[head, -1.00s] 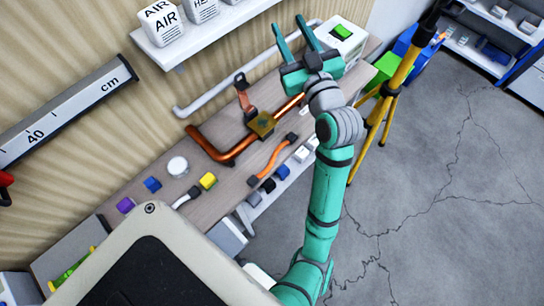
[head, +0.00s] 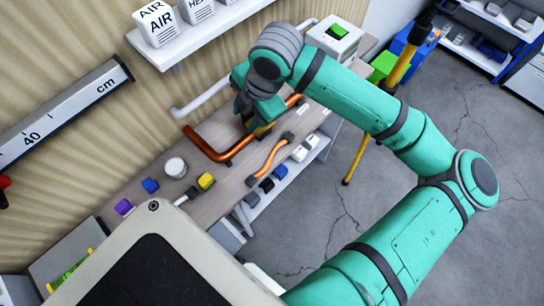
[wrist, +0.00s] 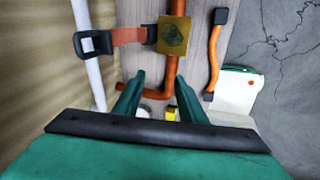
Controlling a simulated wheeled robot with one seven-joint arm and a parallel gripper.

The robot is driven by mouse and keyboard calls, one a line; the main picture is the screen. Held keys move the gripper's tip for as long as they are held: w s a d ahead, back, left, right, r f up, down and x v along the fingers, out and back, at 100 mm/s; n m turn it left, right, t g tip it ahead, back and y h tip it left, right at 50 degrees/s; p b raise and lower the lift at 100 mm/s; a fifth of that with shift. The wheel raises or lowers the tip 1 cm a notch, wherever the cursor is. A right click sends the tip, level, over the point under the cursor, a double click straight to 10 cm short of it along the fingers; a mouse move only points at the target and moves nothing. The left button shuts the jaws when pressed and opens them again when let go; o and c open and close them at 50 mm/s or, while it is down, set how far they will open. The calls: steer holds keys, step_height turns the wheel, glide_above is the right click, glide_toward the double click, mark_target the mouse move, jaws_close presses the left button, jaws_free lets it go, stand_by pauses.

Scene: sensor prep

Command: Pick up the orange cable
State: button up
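The orange cable (head: 268,157) lies on the wooden bench top, curved, with a dark connector at each end. In the wrist view the cable (wrist: 214,55) is to the right of my gripper (wrist: 160,78), outside the fingers. My gripper is open, its two green fingers apart with nothing held between them. It is above the bench beside the copper pipe and the gold square plate (wrist: 173,35). In the head view my gripper (head: 257,120) points down and its fingers are partly hidden by the wrist.
The copper pipe (head: 205,148) runs along the bench close to my gripper. In the wrist view a strap with a dark buckle (wrist: 93,43) and a white pipe (wrist: 83,20) are to the left. Several small blocks, including a yellow one (head: 206,180), stand further left.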

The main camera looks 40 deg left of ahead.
steer(key=d+f+n+h, duration=0.1)
steer(key=d+n+h, duration=0.1)
steer(key=d+h, duration=0.35)
steer(key=y, duration=0.2)
glide_above(270, 157)
steer(key=shift+t, duration=0.3)
steer(key=f, duration=0.5)
steer(key=shift+w+a+f, duration=0.15)
steer(key=shift+w+f, duration=0.15)
steer(key=shift+w, duration=0.1)
steer(key=shift+s+d+f, duration=0.15)
steer(key=shift+s+f, duration=0.05)
steer(key=shift+f, duration=1.15)
steer(key=shift+s+d+f, duration=0.1)
steer(key=shift+s+f, duration=0.1)
steer(key=shift+f, duration=1.1)
jaws_close()
